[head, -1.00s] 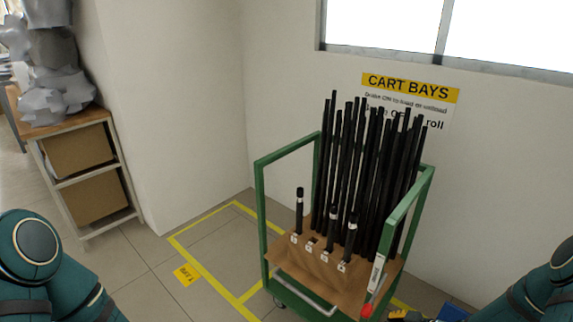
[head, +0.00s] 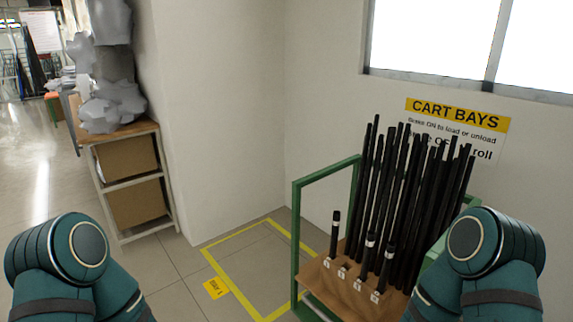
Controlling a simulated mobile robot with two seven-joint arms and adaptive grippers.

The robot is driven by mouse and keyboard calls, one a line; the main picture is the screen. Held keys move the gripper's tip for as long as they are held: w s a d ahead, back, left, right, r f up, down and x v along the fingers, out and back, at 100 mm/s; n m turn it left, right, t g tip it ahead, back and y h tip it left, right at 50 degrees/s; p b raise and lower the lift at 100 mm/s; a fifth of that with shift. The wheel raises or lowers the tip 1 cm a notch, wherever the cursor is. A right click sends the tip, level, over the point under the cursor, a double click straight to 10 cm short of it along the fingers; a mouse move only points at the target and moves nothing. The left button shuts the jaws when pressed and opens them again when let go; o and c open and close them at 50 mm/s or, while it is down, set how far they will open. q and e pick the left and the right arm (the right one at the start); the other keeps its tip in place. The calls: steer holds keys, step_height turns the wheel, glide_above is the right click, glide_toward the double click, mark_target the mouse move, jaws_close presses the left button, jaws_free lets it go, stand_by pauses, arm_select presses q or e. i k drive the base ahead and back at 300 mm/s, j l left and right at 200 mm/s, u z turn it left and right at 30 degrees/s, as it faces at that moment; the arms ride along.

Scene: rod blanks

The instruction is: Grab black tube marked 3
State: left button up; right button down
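A green cart holds a wooden rack (head: 350,300) with short black tubes along its front edge. One short tube (head: 335,236) stands at the left label. Two more, the middle one (head: 367,258) and the right one (head: 386,267), stand at the third and fourth labels and have pale bands near their tops. The second label has no short tube behind it. The small white labels are too small to read surely. My teal arms show at the lower left and lower right, but both grippers are out of view. My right arm hides the cart's right part.
Several long black rods (head: 405,190) stand behind the short tubes. The cart's green frame (head: 297,235) borders the rack on the left. A yellow-marked floor bay (head: 255,265) is empty beside it. A shelf with boxes (head: 130,180) stands left by the wall.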

mark_target(392, 246)
steer(key=i+l, duration=0.15)
steer(key=i, duration=0.45)
steer(key=i+z, duration=0.15)
steer(key=z, duration=0.2)
steer(key=i+z, duration=0.15)
steer(key=z, duration=0.15)
steer(key=i+z, duration=0.15)
steer(key=z, duration=0.85)
